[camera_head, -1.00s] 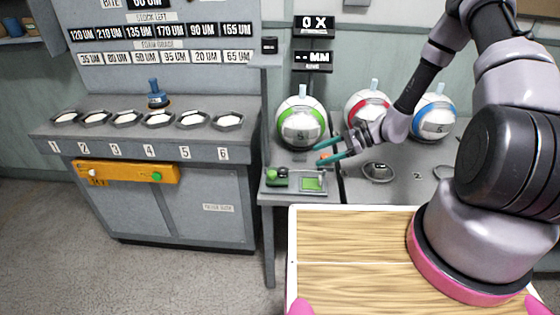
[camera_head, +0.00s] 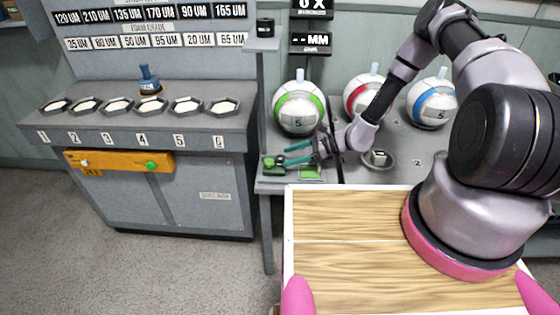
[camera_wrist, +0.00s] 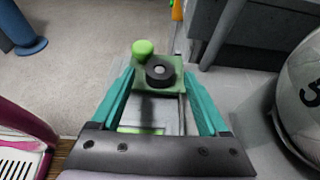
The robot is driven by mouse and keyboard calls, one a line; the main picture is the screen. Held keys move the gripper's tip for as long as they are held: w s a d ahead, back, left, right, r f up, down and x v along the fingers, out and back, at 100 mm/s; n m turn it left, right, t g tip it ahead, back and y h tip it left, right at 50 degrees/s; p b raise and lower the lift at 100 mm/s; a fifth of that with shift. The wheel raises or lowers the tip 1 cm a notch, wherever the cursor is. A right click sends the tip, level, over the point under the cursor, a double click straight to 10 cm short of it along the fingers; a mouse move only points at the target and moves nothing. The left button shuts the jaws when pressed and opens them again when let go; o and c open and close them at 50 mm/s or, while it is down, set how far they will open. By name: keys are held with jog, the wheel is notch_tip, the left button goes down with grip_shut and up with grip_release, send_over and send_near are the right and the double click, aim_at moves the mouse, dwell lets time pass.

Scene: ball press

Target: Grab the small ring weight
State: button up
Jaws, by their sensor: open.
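The small ring weight (camera_wrist: 160,72) shows in the wrist view as a thick black ring with a grey centre. It sits on a small green plate (camera_wrist: 146,85), beside a round green knob (camera_wrist: 143,48). My gripper (camera_wrist: 159,78) is open, with one teal finger to each side of the ring in this view. I cannot tell whether the fingertips are level with the ring or above it. In the head view my gripper (camera_head: 286,156) is over the left end of the side table, and the ring is too small to make out clearly.
A white ball with a green band (camera_head: 298,108) stands just behind my gripper. Balls with a red band (camera_head: 356,90) and a blue band (camera_head: 432,104) stand farther right. A green screen (camera_head: 310,172) lies close by. The counter with several cups (camera_head: 118,105) is at left.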

aim_at(281, 160)
jog(key=x, duration=0.2)
jog(key=shift+a+f, duration=0.2)
jog(key=shift+a, duration=0.15)
grip_shut()
jog(key=shift+r, duration=0.1)
